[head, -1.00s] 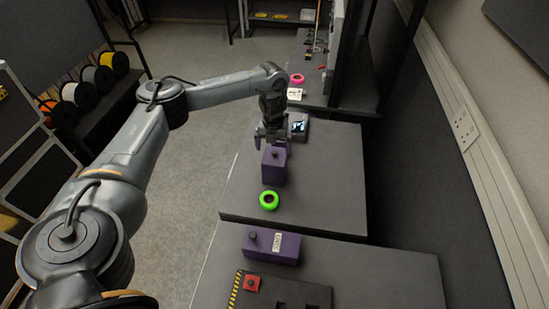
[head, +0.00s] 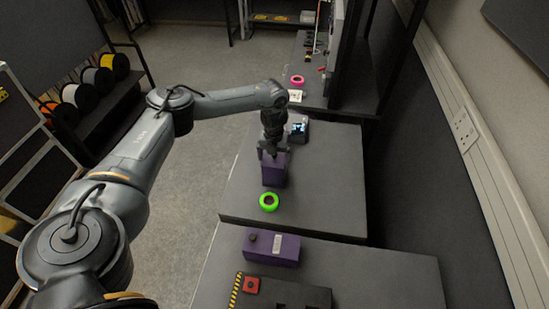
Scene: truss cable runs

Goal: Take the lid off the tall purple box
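The tall purple box (head: 273,175) stands upright on the middle grey table. My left gripper (head: 273,154) points down at the top of this box, its fingers at the lid. The fingers hide the lid's knob, and I cannot tell whether they are closed on it. A second, lower and longer purple box (head: 271,248) with a dark knob and a white label lies on the nearer table. My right gripper is not in view.
A green ring (head: 269,201) lies just in front of the tall box. A dark device with a lit screen (head: 298,129) stands behind it. A pink ring (head: 297,80) lies on the far table. A red button (head: 252,285) is on the near panel. The middle table's right side is clear.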

